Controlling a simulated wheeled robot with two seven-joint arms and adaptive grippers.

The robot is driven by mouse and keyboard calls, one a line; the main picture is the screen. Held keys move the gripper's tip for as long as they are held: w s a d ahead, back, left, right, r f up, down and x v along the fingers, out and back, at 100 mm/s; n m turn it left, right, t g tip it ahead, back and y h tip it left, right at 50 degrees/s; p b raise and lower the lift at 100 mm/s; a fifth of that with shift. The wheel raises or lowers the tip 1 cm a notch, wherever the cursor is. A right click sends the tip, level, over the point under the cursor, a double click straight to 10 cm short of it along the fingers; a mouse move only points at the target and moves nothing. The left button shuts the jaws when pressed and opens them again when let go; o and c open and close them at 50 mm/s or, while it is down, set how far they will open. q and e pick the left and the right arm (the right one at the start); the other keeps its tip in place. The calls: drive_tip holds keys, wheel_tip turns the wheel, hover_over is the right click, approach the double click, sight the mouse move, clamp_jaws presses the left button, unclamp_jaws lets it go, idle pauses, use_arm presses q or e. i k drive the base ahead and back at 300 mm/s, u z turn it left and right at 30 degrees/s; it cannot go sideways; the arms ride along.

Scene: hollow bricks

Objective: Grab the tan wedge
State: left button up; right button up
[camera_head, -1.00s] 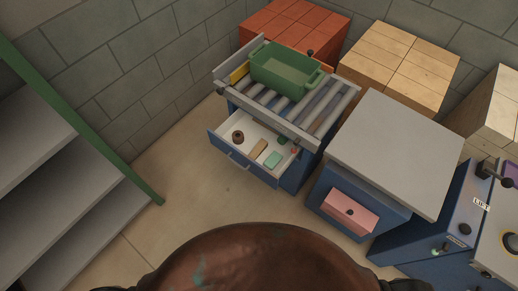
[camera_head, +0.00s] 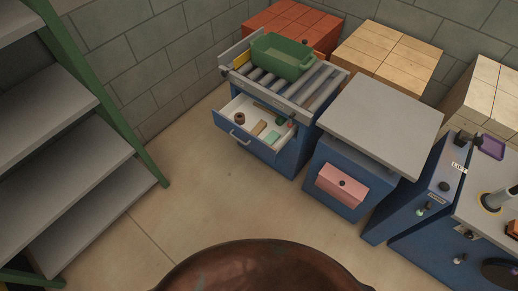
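A small tan piece (camera_head: 259,128), which looks like the tan wedge, lies in the open drawer (camera_head: 246,139) of the blue roller-top cabinet. Its exact shape is too small to tell. A brown ring-like piece (camera_head: 240,118) lies to its left and a pale green block (camera_head: 271,138) to its right. A dark green piece (camera_head: 281,120) and a thin brown piece lie farther back in the drawer. Neither of my grippers shows in the head view.
A green bin (camera_head: 282,57) stands on the rollers above the drawer. A grey-topped cabinet (camera_head: 381,122) with a pink drawer front (camera_head: 342,186) stands to the right. Grey shelves (camera_head: 75,190) with a green post stand at left. The floor (camera_head: 215,205) between is clear.

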sight(261, 125)
drive_tip(key=u, duration=0.2)
drive_tip(key=k, duration=0.3)
drive_tip(key=z, duration=1.05)
drive_tip(key=i, duration=1.15)
drive_tip(key=u, duration=0.65)
